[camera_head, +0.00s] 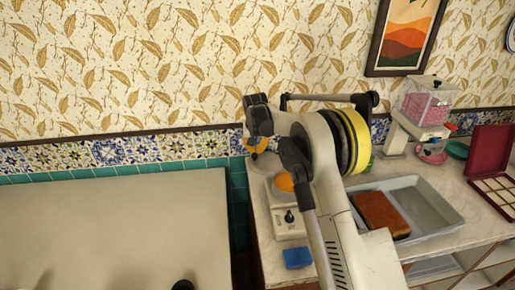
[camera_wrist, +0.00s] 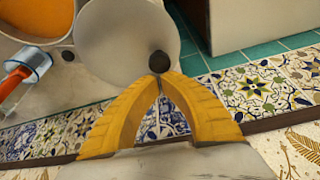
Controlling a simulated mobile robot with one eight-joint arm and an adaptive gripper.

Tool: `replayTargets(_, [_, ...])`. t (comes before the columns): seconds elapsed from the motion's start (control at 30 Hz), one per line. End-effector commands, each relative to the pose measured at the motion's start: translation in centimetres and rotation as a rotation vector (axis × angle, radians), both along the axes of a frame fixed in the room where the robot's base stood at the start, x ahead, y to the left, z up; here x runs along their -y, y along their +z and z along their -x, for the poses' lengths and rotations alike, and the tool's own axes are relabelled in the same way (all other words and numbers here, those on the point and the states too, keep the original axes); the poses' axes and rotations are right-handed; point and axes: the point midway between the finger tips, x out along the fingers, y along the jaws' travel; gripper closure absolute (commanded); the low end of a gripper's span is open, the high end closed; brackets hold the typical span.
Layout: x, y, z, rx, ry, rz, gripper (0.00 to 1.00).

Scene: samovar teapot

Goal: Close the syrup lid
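The syrup pot shows orange syrup (camera_head: 284,182) in its open top, and the orange syrup also shows at the upper left of the wrist view (camera_wrist: 35,14). Its pale round lid (camera_wrist: 112,36) stands open beside the pot, with a dark round knob (camera_wrist: 158,62) on it. My gripper (camera_wrist: 159,77) has yellow fingers that meet at their tips, right at the knob; I cannot tell whether they touch it. In the head view my gripper (camera_head: 258,145) is behind the pot near the wall, and my arm partly hides this area.
A white unit with a dark dial (camera_head: 289,216) and a blue block (camera_head: 297,258) are in front of the pot. A grey tray (camera_head: 438,212) with a brown block (camera_head: 381,215) lies to the right. A tool with a red handle (camera_wrist: 15,102) is near the pot. The tiled wall is close.

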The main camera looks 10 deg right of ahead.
Motion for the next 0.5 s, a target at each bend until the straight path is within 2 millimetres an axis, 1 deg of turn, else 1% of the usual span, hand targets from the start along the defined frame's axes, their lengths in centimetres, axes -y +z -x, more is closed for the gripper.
replayTargets(0.23, [-1.2, 0.0, 2.5, 0.001, 0.215, -0.001, 1.0])
replayTargets(0.5, [-1.8, 0.0, 5.6, 0.0, 0.472, -0.002, 1.0])
